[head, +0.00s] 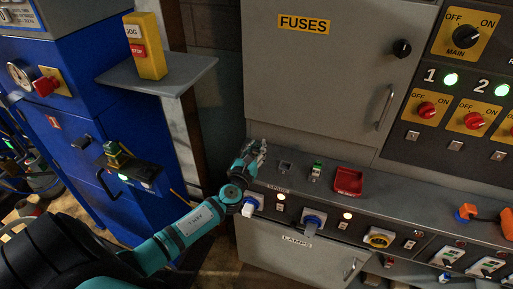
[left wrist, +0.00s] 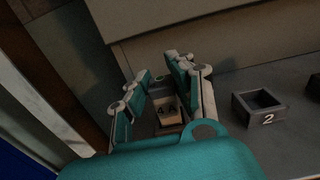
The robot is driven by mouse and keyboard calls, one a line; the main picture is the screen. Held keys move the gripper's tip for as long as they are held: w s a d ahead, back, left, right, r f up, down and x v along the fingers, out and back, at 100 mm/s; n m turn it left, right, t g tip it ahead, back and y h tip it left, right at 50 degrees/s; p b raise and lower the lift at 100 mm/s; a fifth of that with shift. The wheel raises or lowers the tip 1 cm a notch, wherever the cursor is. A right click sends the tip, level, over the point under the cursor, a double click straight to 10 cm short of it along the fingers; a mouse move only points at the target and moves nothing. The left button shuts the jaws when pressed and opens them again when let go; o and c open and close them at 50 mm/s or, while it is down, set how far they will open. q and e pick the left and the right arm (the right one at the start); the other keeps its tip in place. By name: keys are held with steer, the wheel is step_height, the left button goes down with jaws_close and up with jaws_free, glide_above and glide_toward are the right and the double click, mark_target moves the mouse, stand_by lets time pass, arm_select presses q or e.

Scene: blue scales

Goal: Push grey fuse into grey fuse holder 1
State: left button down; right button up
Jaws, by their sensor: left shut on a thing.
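My left gripper (head: 256,150) is over the left end of the grey shelf below the fuses cabinet. The fuse sits low between the fingers, close to the shelf. Whether the fuse is inside the holder cannot be told. Fuse holder 2 (left wrist: 258,108), an empty dark square socket, is to the right; it also shows in the head view (head: 285,167).
The fuses cabinet door (head: 320,85) rises behind. A blue cabinet (head: 120,110) and a yellow control box (head: 148,50) are at left.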

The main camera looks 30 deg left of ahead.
arm_select(q)
steer(key=shift+f, duration=0.15)
steer(key=c, duration=1.1)
jaws_free()
steer(key=v, duration=1.2)
